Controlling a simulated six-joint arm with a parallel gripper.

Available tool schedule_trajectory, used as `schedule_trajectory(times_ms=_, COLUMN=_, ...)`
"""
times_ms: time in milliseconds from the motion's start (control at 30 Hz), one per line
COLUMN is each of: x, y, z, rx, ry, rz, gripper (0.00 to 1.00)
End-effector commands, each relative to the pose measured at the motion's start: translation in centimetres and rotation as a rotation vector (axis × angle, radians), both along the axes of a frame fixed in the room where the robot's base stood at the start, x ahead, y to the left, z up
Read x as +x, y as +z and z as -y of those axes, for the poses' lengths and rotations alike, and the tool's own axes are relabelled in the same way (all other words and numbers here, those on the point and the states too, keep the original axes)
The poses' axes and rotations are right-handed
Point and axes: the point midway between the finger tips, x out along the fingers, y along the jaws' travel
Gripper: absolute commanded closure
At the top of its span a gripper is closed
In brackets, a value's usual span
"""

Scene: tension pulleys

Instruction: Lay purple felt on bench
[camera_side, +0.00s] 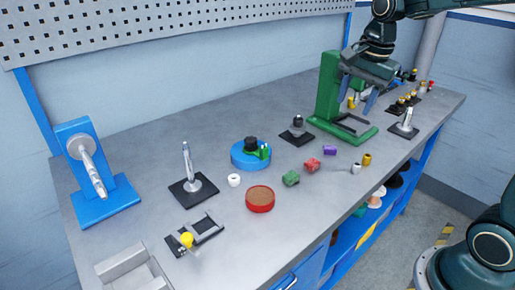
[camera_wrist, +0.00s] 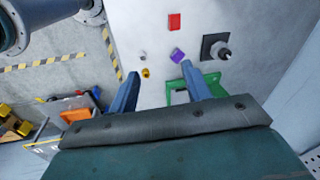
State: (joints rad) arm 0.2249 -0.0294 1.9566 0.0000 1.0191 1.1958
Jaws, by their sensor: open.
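A small purple piece (camera_side: 330,150), which I take to be the purple felt, rests on the grey bench (camera_side: 345,205) in front of the green stand. It also shows in the wrist view (camera_wrist: 177,55), close to the tip of the right finger. My gripper (camera_side: 358,97) is open and empty, raised above the bench by the green stand. In the wrist view its two fingers (camera_wrist: 160,71) are spread, with a gap of bench between them. The piece lies beyond the fingertips, apart from them.
A green stand (camera_side: 328,95) rises beside my gripper. A red block (camera_side: 312,165) and a green block (camera_side: 291,178) lie left of the purple piece. A grey cylinder (camera_side: 356,168) and a yellow one (camera_side: 367,159) stand to its right. The bench's front middle is clear.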

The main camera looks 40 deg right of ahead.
Motion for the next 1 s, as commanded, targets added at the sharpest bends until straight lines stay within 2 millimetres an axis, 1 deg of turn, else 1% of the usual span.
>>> schedule_trajectory(times_ms=33, x=-1.1, y=0.6, z=-0.8, rx=-0.017, ry=0.076, rz=0.017, gripper=0.51)
schedule_trajectory(times_ms=100, x=-2.5, y=1.1, z=-1.7, rx=-0.043, ry=0.188, rz=0.037, gripper=0.51)
schedule_trajectory(times_ms=333, x=-7.3, y=1.9, z=-4.3, rx=-0.14, ry=0.551, rz=0.098, gripper=0.51)
schedule_trajectory(times_ms=500, x=-10.8, y=1.7, z=-5.9, rx=-0.226, ry=0.814, rz=0.141, gripper=0.51)
schedule_trajectory(times_ms=700, x=-14.5, y=0.8, z=-7.2, rx=-0.335, ry=1.106, rz=0.187, gripper=0.51)
schedule_trajectory(times_ms=833, x=-16.1, y=0.1, z=-7.7, rx=-0.395, ry=1.245, rz=0.207, gripper=0.51)
schedule_trajectory(times_ms=1000, x=-17.2, y=-0.4, z=-8.0, rx=-0.436, ry=1.337, rz=0.218, gripper=0.51)
